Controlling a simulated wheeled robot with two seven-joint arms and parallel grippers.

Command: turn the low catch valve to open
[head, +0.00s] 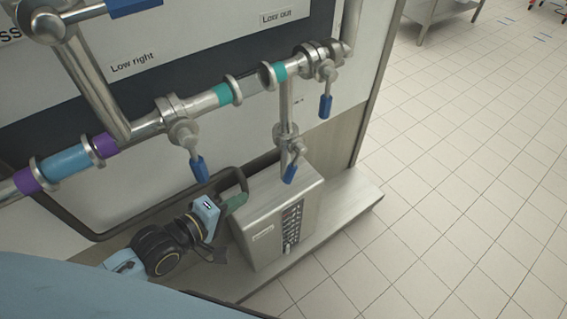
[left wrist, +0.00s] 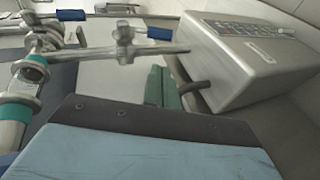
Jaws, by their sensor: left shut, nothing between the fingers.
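The valve that looks like the low catch valve (head: 287,138) sits on a short vertical pipe under the main pipe, with a blue handle (head: 290,173) hanging down and slightly tilted. Its small label is mostly hidden. In the left wrist view this valve (left wrist: 123,34) and its blue handle (left wrist: 158,33) show at the upper middle. My left gripper (head: 237,197) is shut and empty, below and left of the handle, beside the grey box and apart from the valve. Its green fingers (left wrist: 165,90) also show in the left wrist view. My right gripper is not in view.
A grey metal box (head: 265,215) with a keypad stands under the valve, close to my left fingers. Other blue-handled valves are the low right one (head: 184,132) and the low out one (head: 324,75). A dark curved bar (head: 130,228) runs behind my arm. Open tiled floor (head: 450,190) lies right.

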